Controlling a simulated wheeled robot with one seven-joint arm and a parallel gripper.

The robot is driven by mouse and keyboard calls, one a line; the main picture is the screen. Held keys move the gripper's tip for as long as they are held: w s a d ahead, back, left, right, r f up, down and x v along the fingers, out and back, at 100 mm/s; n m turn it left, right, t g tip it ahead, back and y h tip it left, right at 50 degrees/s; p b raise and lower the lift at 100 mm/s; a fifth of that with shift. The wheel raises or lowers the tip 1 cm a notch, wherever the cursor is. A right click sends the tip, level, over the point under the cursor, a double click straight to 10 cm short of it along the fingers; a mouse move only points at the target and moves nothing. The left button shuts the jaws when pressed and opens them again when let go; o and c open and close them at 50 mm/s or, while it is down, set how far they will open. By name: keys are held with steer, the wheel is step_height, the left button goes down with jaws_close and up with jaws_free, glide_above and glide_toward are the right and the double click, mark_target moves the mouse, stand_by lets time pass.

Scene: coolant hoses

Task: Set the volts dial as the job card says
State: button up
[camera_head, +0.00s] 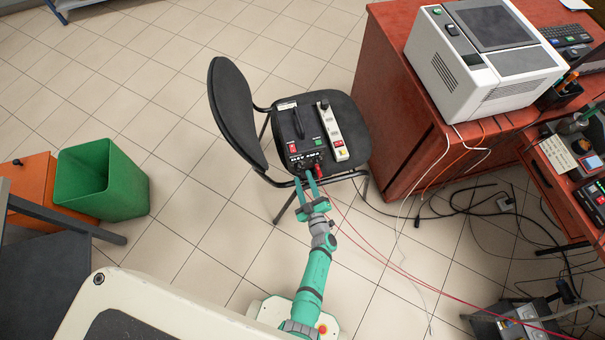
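A black box-shaped unit (302,134) with a handle, a red and a green patch and a row of small white marks sits on the chair seat. Its front with small controls faces my arm; the volts dial cannot be made out at this size. My gripper (305,178) is at the front edge of this unit, its two teal fingers apart and pointing at it. Whether the fingertips touch a knob cannot be told.
A white power strip (332,132) lies beside the unit on the black chair (235,110). Red leads run from the unit to the lower right. Cables clutter the floor at right. A red cabinet (390,100) stands close right; a green bin (100,180) stands left.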

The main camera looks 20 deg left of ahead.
steer(key=v, duration=0.7)
steer(key=shift+s, duration=0.15)
stand_by(0.3)
steer(key=s+d+r+m+t+h, duration=0.1)
steer(key=s+d+r+m+h, duration=0.25)
steer(key=s+r, duration=0.4)
steer(key=s+d+r+m+t+h, duration=0.25)
steer(key=s+d+r+m, duration=0.2)
steer(key=s+r, duration=0.35)
steer(key=s+d+r+m+g+h, duration=0.1)
steer(key=s+r+m+h, duration=0.1)
steer(key=s+r, duration=0.3)
steer(key=s+d+r+m+g+h, duration=0.1)
steer(key=s+r, duration=0.4)
steer(key=r, duration=0.6)
steer(key=m+h, duration=0.1)
steer(key=m, duration=0.1)
steer(key=shift+s+d+r+m, duration=0.3)
steer(key=shift+s+d+m, duration=0.05)
steer(key=shift+m, duration=0.05)
steer(key=shift+w, duration=0.1)
steer(key=shift+c, duration=0.5)
